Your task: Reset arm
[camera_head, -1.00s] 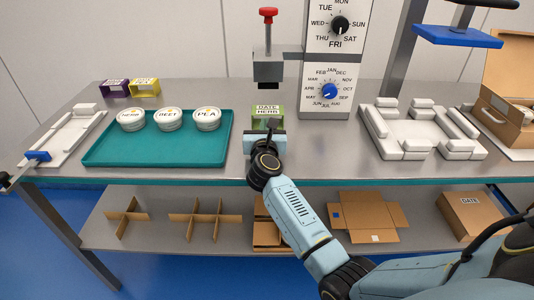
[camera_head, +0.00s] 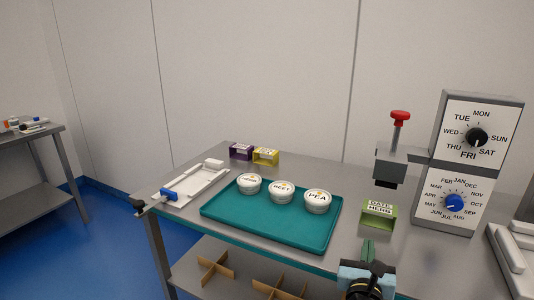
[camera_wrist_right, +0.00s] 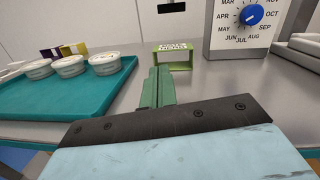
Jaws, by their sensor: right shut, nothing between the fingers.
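My right gripper (camera_head: 368,250) is at the bottom of the head view, in front of the table's near edge and right of the tray. In the right wrist view its green fingers (camera_wrist_right: 158,88) are together with nothing between them. A green carrier labelled DATE HERB (camera_head: 378,214) stands on the table just beyond the fingers, apart from them; it also shows in the right wrist view (camera_wrist_right: 173,57). My left gripper is in neither view.
A teal tray (camera_head: 232,224) holds three white tubs, BEET (camera_head: 282,192) in the middle. Purple (camera_head: 241,151) and yellow (camera_head: 266,156) carriers stand behind. A white fixture (camera_head: 195,186) lies left. A red-knobbed press (camera_head: 399,150) and dial panel (camera_head: 466,165) stand right.

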